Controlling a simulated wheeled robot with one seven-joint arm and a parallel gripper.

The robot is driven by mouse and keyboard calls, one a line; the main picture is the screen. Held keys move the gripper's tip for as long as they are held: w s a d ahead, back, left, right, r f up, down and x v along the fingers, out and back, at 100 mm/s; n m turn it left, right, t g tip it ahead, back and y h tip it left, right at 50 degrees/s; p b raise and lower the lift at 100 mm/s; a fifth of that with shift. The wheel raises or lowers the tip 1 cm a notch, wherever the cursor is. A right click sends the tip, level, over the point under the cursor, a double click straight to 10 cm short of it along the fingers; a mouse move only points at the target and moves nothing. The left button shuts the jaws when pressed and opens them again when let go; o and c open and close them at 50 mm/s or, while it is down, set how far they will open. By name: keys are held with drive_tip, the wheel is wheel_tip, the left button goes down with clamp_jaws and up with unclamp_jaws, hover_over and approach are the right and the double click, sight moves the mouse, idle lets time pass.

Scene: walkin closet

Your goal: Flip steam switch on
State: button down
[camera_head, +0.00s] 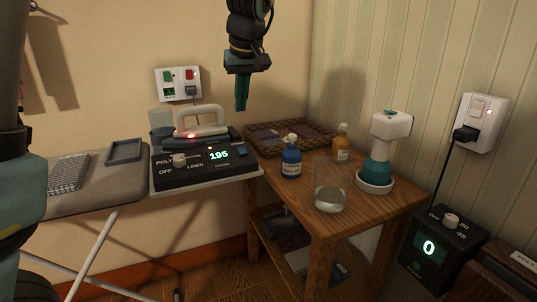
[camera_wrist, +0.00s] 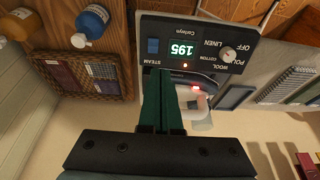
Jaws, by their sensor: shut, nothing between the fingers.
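The steam switch (camera_head: 241,152) is a small blue rocker at the right end of the iron's black control panel (camera_head: 198,170). In the wrist view the blue steam switch (camera_wrist: 153,46) shows above a "STEAM" label; I cannot tell its on or off position. The panel has a dial (camera_wrist: 228,54) and a lit green display (camera_wrist: 183,50) reading 195. My gripper (camera_head: 241,108) hangs above and behind the panel, pointing down, green fingers together and empty. In the wrist view my gripper's fingertips (camera_wrist: 160,70) appear just below the switch in the picture, apart from it.
The iron (camera_head: 202,125) with a red light stands behind the panel.

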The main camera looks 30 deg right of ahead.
drive_tip(key=shift+s+d+r, duration=0.15)
drive_tip(key=shift+s+d, duration=0.25)
drive_tip(key=shift+d, duration=0.35)
drive_tip(key=p, duration=0.2)
approach(244, 153)
drive_tip(key=x, duration=0.5)
drive_tip(key=shift+w, duration=0.35)
drive_tip(key=shift+x, duration=0.8)
drive_tip(key=shift+s, duration=0.15)
drive_tip(key=shift+s+f+b, duration=0.1)
drive_tip(key=shift+f+b, duration=0.3)
drive_tip(key=shift+f, duration=0.15)
drive_tip(key=shift+r, duration=0.15)
